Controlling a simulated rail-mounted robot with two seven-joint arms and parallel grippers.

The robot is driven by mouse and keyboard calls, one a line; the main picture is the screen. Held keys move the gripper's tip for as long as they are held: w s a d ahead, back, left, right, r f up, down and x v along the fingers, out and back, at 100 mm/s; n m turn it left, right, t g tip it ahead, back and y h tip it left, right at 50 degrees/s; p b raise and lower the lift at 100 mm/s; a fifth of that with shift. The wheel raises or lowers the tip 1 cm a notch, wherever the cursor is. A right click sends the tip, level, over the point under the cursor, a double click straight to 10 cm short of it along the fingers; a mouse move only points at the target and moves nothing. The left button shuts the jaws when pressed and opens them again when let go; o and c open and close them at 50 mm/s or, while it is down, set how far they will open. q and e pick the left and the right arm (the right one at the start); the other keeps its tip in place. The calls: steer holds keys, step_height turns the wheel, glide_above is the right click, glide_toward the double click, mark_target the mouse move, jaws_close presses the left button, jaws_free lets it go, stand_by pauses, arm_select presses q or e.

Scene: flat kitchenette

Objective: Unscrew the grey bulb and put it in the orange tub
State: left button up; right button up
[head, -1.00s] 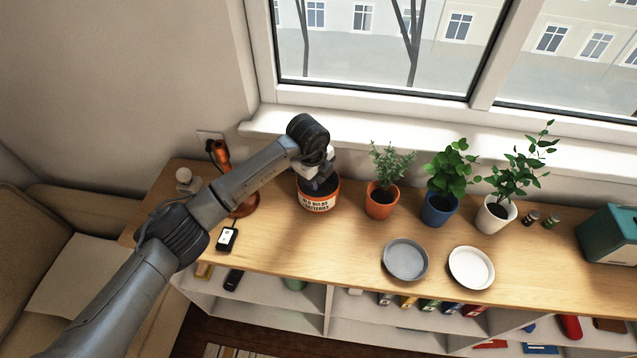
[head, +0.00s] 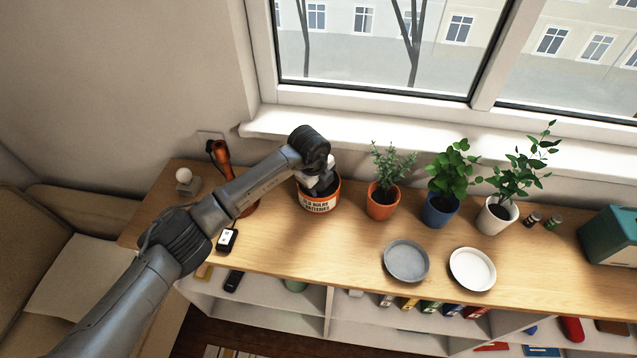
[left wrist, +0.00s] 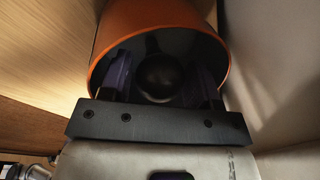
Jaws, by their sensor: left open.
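The orange tub (head: 318,202), with a white label about old bulbs and batteries, stands on the wooden counter below the window. My left gripper (head: 321,188) points down into its mouth. In the left wrist view the gripper (left wrist: 160,80) has its dark fingers apart inside the tub (left wrist: 112,32). The dark grey round bulb (left wrist: 158,76) lies between the fingers, inside the tub. Whether the fingers touch it I cannot tell. In the head view the bulb is hidden. The orange lamp (head: 221,152) stands left of the tub, partly behind my arm. My right gripper is out of view.
A pale bulb (head: 184,175) sits on a small grey stand at the far left. Potted plants (head: 382,200) stand right of the tub. A grey plate (head: 406,260) and a white plate (head: 472,268) lie in front.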

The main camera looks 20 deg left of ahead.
arm_select(q)
step_height(320, 180, up, 12)
steer(key=s+p, duration=0.1)
steer(key=s, duration=0.1)
steer(key=shift+a+p, duration=0.4)
